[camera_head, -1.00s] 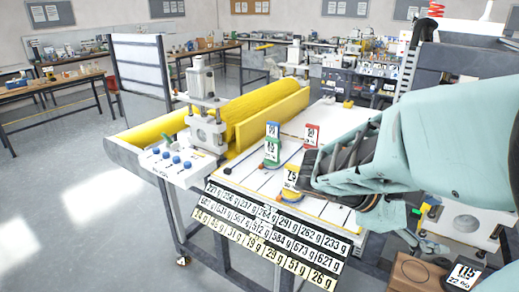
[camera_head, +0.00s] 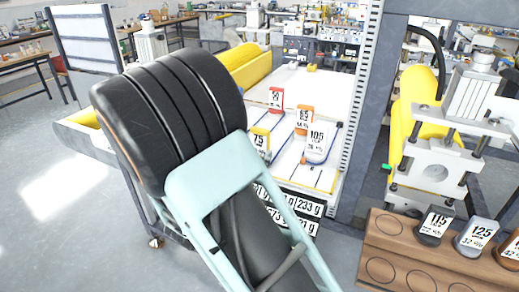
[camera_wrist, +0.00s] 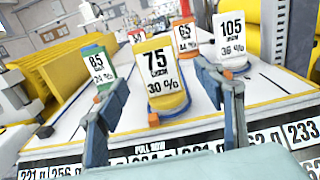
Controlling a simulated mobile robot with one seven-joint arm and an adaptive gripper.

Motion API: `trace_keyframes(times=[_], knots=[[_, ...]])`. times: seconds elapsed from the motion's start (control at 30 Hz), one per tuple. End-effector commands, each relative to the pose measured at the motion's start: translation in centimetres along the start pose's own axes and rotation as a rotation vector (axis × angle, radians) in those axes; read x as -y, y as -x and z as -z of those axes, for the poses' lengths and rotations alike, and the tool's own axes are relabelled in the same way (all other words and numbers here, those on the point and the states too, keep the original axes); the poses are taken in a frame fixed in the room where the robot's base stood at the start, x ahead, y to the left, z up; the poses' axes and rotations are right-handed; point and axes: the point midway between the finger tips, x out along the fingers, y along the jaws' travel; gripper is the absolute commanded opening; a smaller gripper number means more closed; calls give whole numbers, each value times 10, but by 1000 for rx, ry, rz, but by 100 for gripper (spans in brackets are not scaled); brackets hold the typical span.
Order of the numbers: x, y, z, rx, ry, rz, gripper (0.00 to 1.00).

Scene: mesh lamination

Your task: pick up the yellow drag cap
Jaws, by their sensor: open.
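The yellow drag cap (camera_wrist: 160,82), with a white label reading 75 and 30 %, stands on the white board in the middle of the wrist view. It also shows in the head view (camera_head: 259,143), partly behind my arm. My gripper (camera_wrist: 164,88) is open, with one finger on each side of the yellow cap as seen in the wrist view. Nothing is held. I cannot tell whether the fingers touch the cap. In the head view my arm hides the gripper.
A white 105 cap (camera_wrist: 232,42) and an orange 65 cap (camera_wrist: 185,38) stand right of the yellow cap. A green 85 cap (camera_wrist: 97,66) stands left, close to the left finger. A wooden block (camera_head: 400,245) with more caps is at lower right in the head view.

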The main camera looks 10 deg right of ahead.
Motion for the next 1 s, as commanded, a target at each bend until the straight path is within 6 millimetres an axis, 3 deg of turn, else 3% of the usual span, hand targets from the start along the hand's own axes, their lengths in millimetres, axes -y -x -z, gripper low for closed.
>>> trace_keyframes(times=[0.1, 0.37, 0.6, 0.87, 1.0], knots=[[0, -15, -1, 0, -1, 2, 62], [-1, -33, 0, 1, 0, 3, 62], [-3, -68, 2, 0, -1, 4, 62], [-4, -73, 3, 0, -2, 1, 62], [-4, -73, 3, 0, -2, 1, 48]])
